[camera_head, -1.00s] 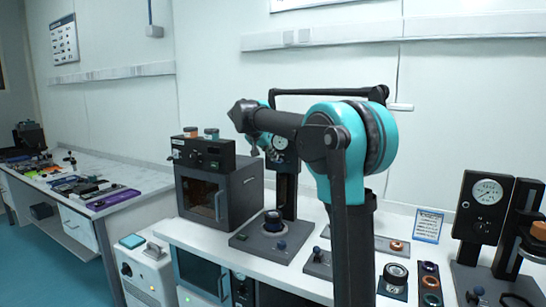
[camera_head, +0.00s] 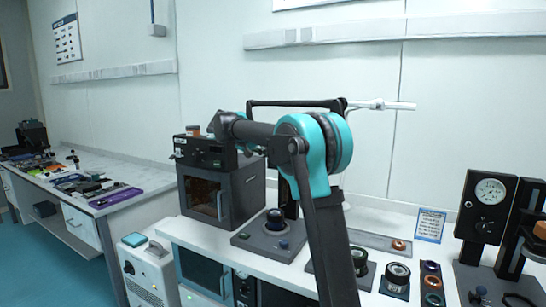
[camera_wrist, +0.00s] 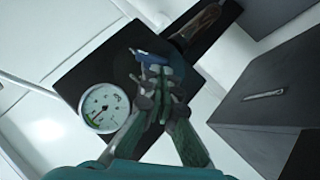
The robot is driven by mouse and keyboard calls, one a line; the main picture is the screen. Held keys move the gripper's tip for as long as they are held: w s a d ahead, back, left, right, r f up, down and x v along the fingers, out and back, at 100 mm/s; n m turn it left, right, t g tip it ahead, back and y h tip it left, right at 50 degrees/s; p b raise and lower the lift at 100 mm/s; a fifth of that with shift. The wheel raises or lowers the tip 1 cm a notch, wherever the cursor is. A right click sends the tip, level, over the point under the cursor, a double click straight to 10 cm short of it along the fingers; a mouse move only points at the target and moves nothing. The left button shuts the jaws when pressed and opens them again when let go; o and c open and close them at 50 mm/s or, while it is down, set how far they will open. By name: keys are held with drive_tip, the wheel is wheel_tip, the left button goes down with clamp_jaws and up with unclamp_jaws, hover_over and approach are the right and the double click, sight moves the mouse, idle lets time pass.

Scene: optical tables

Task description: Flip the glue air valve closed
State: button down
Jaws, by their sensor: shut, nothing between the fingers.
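In the wrist view, a black upright panel (camera_wrist: 88,70) carries a round white gauge (camera_wrist: 103,108) with a green band. A small blue lever (camera_wrist: 150,57), which looks like the glue air valve, is on this panel just past my fingertips. My gripper (camera_wrist: 158,75) is shut and empty, its tips right at the lever. I cannot tell whether they touch, and the tips partly cover the lever, so its exact angle is unclear. In the head view my arm hides the gripper, the valve and most of the stand, whose dark base (camera_head: 262,243) shows.
A dark oven-like box (camera_head: 238,195) stands left of the stand, and its side (camera_wrist: 265,105) is close on the right in the wrist view. A second gauge stand (camera_head: 487,205) is at the right. Several round parts (camera_head: 397,272) lie on the white bench between them.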

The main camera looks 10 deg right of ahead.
drive_tip(key=shift+w+a+f+n+h, duration=0.1)
drive_tip(key=shift+f+n+h, duration=0.1)
drive_tip(key=shift+f, duration=0.6)
drive_tip(key=shift+w+a+f+n+h, duration=0.1)
drive_tip(key=shift+f+h, duration=0.1)
drive_tip(key=shift+f, duration=0.65)
drive_tip(key=shift+s+d, duration=0.1)
drive_tip(key=shift+s, duration=0.05)
idle(0.9)
drive_tip(key=shift+s+d+r, duration=0.3)
drive_tip(key=shift+s+d, duration=0.05)
drive_tip(key=shift+d, duration=0.2)
drive_tip(key=shift+g, duration=0.3)
drive_tip(key=v, duration=1.2)
drive_tip(key=shift+s+f, duration=0.1)
drive_tip(key=shift+f, duration=0.05)
